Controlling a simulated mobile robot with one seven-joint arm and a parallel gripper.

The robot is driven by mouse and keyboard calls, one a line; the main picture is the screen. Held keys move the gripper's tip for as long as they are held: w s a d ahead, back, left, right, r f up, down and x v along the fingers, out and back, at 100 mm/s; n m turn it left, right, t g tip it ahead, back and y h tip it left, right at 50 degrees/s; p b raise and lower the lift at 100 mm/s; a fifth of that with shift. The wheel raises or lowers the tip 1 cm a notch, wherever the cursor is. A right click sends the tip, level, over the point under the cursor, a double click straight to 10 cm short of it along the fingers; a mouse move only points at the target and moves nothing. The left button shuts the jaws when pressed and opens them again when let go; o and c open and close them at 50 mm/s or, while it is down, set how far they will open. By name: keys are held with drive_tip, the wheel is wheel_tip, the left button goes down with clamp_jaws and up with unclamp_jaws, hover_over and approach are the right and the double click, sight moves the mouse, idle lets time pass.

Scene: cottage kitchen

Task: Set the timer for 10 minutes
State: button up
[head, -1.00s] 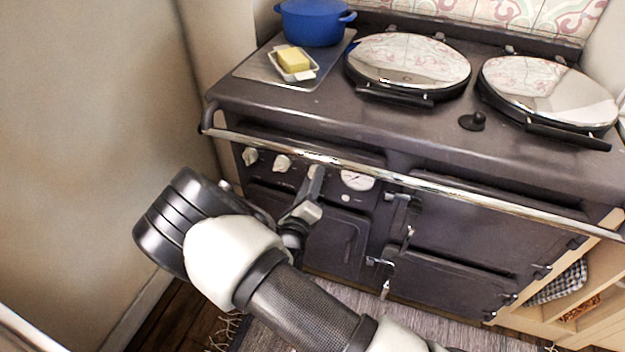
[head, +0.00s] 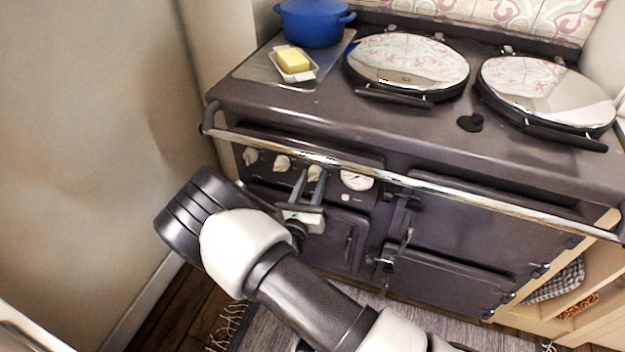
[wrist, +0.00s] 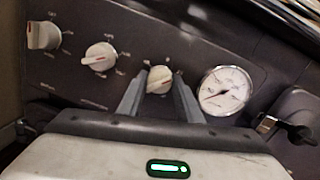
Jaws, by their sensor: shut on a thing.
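The dark range cooker's front panel carries three cream knobs in a row: a left knob (head: 250,157), a middle knob (head: 282,163) and a right knob (head: 315,171). They also show in the wrist view as the left knob (wrist: 43,36), the middle knob (wrist: 99,56) and the right knob (wrist: 159,80). Which one is the timer cannot be read from the small, blurred markings. My gripper (head: 309,174) is at the right knob; in the wrist view its two fingers (wrist: 157,88) stand on either side of it, shut on it. The knob's pointer looks tilted.
A round white gauge (head: 357,180) sits just right of the knob. A chrome rail (head: 400,180) runs above the panel. Oven doors (head: 460,225) with latches lie right and below. The wall (head: 90,130) stands close on the left.

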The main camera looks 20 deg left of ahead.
drive_tip(key=shift+m, duration=0.6)
drive_tip(key=o, duration=1)
drive_tip(key=s, duration=0.5)
drive_tip(key=s+f+p, duration=0.1)
drive_tip(key=s, duration=0.5)
drive_tip(key=s+p, duration=0.1)
drive_tip(key=s, duration=0.5)
drive_tip(key=shift+s+f, duration=0.2)
drive_tip(key=shift+f, duration=0.05)
